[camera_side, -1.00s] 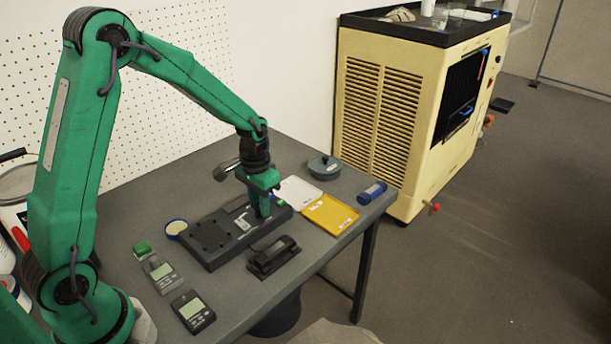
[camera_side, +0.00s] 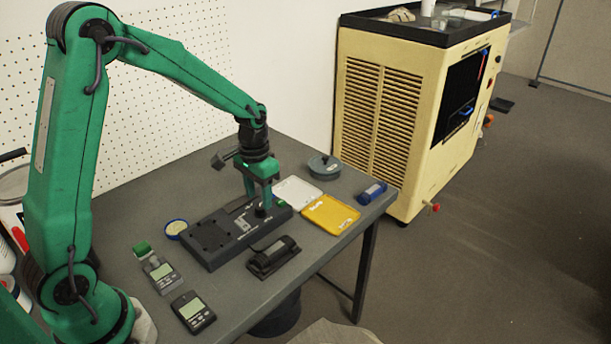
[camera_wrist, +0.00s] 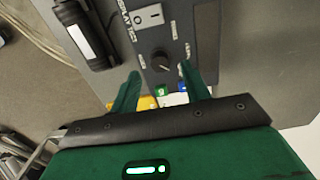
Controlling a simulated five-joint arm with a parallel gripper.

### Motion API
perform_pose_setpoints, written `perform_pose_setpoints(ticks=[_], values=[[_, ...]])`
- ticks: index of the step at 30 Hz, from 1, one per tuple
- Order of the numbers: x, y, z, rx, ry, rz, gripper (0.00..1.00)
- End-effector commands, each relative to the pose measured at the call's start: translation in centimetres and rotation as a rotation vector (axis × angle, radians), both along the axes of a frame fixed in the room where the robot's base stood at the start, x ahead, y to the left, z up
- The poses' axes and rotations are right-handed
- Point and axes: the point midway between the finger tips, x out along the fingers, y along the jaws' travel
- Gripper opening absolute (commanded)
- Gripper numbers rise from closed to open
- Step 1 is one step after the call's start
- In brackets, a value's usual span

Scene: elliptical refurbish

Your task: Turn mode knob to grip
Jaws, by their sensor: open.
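The mode knob (camera_wrist: 160,62) is a small round black knob on a dark grey console (camera_side: 200,253). Its printed labels are too small to read surely. In the side view the knob (camera_side: 261,212) stands near the console's right end. My gripper (camera_wrist: 160,70) is open, with one green finger on each side of the knob in the wrist view and visible gaps to it. In the side view my gripper (camera_side: 261,202) points down over the knob, fingertips at about its height or slightly above. I cannot tell the knob's setting.
A black cradle with a cylinder (camera_side: 273,256) lies in front of the console. Yellow (camera_side: 330,214) and white (camera_side: 298,191) trays lie to the right. Two handheld meters (camera_side: 193,312) lie near left. A round lidded pot (camera_side: 324,167) stands behind.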

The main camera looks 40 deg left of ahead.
Motion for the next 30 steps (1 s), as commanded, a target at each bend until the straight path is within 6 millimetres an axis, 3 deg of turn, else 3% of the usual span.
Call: perform_pose_setpoints(ticks=[6, 12, 30], values=[[0.1, 0.0, 3.0, 0.000, -0.003, 0.000, 0.46], [0.0, 0.0, 4.6, 0.000, 0.000, -0.001, 0.46], [-0.4, -0.2, 5.6, 0.002, -0.013, 0.000, 0.46]])
